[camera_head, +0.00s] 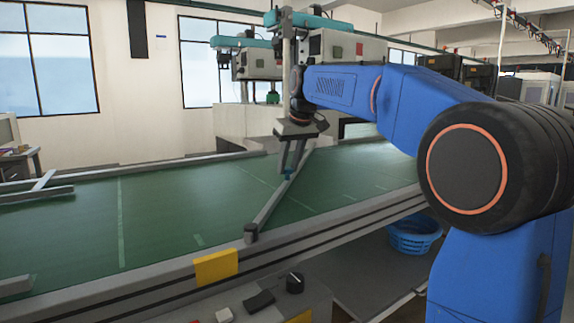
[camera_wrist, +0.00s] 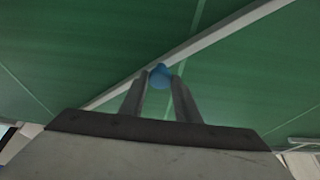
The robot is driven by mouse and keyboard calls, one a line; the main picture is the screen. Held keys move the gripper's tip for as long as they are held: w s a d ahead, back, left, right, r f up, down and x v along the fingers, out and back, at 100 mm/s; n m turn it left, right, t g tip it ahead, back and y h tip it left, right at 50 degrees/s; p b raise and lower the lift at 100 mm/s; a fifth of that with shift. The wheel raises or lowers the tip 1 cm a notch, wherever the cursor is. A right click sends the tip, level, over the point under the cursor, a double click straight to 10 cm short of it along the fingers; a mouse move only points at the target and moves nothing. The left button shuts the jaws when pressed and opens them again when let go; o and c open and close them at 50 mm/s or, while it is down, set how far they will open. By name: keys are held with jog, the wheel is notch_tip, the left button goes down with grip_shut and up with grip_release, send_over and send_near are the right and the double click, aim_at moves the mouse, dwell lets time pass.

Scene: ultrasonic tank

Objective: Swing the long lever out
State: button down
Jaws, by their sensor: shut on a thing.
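The long lever (camera_head: 272,205) is a grey bar that reaches diagonally across the green conveyor belt from a round pivot (camera_head: 251,233) on the near rail. In the wrist view the lever (camera_wrist: 225,33) runs diagonally behind the fingertips. My gripper (camera_head: 290,172) points down at the lever's far part. In the wrist view my gripper (camera_wrist: 160,82) is shut on a small blue knob (camera_wrist: 159,76) at the lever. The fingers hide part of the knob and of the bar.
The green belt (camera_head: 160,215) is clear on both sides of the lever. Another grey bar (camera_head: 30,192) lies over the belt at the left. A control box with a black knob (camera_head: 295,283) stands in front of the near rail. A blue basket (camera_head: 414,236) sits below the belt at the right.

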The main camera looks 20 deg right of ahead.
jog(key=s+d+m, duration=0.1)
jog(key=s+d, duration=0.1)
jog(key=s+d+m+h, duration=0.1)
jog(key=s+d, duration=0.1)
jog(key=d, duration=0.1)
jog(key=s+d+m, duration=0.1)
jog(key=s+d, duration=0.2)
jog(key=shift+d+m+h, duration=0.25)
jog(key=shift+m+h, duration=0.05)
jog(key=shift+m, duration=0.1)
jog(key=s+d+m, duration=0.1)
jog(key=s+d, duration=0.1)
jog(key=s, duration=0.1)
jog(key=s+d+m+h, duration=0.1)
jog(key=s+d+m, duration=0.1)
jog(key=s, duration=0.1)
jog(key=s+d+m, duration=0.1)
jog(key=s+d, duration=0.1)
jog(key=s, duration=0.2)
jog(key=shift+m+h, duration=0.3)
jog(key=shift+h, duration=0.1)
jog(key=shift+s+d+m, duration=0.25)
jog(key=shift+s+m, duration=0.05)
jog(key=shift+s, duration=0.5)
jog(key=shift+s+g, duration=0.1)
jog(key=shift+g, duration=0.2)
jog(key=c, duration=1.4)
grip_release()
jog(key=shift+s, duration=0.1)
jog(key=shift+o, duration=0.2)
